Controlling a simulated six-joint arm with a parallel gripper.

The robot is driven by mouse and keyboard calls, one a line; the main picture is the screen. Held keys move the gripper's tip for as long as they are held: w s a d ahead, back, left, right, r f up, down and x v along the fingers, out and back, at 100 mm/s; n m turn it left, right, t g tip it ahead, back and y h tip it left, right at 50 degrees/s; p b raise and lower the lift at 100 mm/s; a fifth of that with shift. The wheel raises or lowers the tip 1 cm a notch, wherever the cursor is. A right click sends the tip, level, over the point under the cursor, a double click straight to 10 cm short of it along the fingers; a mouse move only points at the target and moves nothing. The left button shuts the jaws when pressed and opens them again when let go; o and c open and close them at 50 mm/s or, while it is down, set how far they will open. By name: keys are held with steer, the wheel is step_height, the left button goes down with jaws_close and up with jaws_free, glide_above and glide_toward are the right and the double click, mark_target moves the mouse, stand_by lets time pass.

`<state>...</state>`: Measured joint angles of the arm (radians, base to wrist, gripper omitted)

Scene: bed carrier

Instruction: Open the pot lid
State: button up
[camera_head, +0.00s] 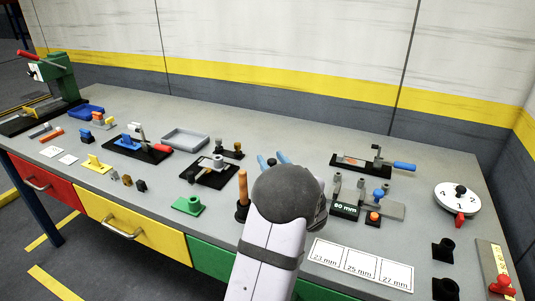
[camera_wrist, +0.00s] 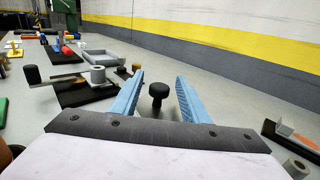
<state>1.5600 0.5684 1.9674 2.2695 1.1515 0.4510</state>
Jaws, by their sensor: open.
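My gripper (camera_head: 272,160) is low over the middle of the grey bench, its two blue fingers apart and empty. In the wrist view my gripper (camera_wrist: 160,78) has a black round knob (camera_wrist: 158,91) on a short stem showing between its fingers, with free space on both sides. The fingers do not touch the knob. I see no clear pot or lid body; I cannot tell whether this knob belongs to a lid. My arm hides part of the bench below the fingers in the head view.
A black plate with a grey cylinder (camera_wrist: 98,74) stands left of the fingers. A grey tray (camera_head: 186,139) lies behind it. To the right are a blue-handled clamp (camera_head: 404,166), a "60 mm" block (camera_head: 345,210) and a numbered white dial (camera_head: 446,195). An orange-handled tool (camera_head: 243,186) stands left of my arm.

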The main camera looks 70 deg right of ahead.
steer(key=shift+x, duration=1.95)
jaws_close()
